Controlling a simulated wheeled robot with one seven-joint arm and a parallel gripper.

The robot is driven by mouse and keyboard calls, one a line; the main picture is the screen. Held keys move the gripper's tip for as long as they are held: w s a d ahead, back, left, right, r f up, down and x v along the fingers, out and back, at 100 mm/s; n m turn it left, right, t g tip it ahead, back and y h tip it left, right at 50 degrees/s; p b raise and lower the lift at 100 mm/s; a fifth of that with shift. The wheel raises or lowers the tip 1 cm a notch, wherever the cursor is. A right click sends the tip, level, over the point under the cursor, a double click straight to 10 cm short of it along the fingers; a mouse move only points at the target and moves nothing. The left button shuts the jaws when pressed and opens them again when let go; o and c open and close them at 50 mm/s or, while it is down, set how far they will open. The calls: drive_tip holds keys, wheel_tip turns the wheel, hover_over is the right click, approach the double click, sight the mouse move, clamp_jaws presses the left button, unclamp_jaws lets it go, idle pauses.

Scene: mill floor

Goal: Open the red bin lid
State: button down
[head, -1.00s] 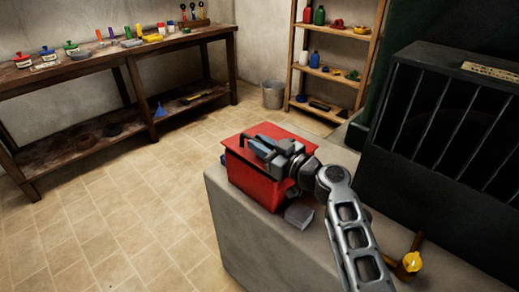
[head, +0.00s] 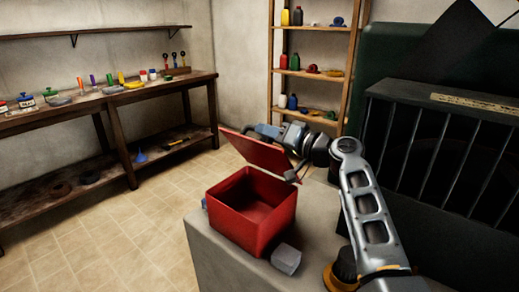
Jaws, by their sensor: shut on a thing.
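The red bin (head: 252,222) stands on a grey block near the middle of the head view. Its inside shows and looks empty where I can see it. The red lid (head: 252,150) is raised and tilted above the back of the bin. My gripper (head: 272,134) is at the lid's upper part, shut on it. The gripper and wrist hide the exact contact and part of the lid's right side.
The grey block's top (head: 222,243) carries a small grey block (head: 286,259) in front of the bin. A dark barred cage (head: 440,160) stands at right. A shelf rack (head: 272,75) and a long workbench (head: 150,85) stand behind. The floor at left is clear.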

drive_tip(key=shift+w+d+m+b, duration=0.4)
drive_tip(key=shift+w+d+m, duration=0.55)
drive_tip(key=shift+w, duration=0.1)
drive_tip(key=c, duration=1.3)
unclamp_jaws()
drive_tip(key=shift+o, duration=0.9)
drive_tip(key=shift+r, duration=0.2)
drive_tip(key=v, duration=0.7)
drive_tip(key=shift+s+d, duration=0.25)
drive_tip(key=shift+s, duration=0.05)
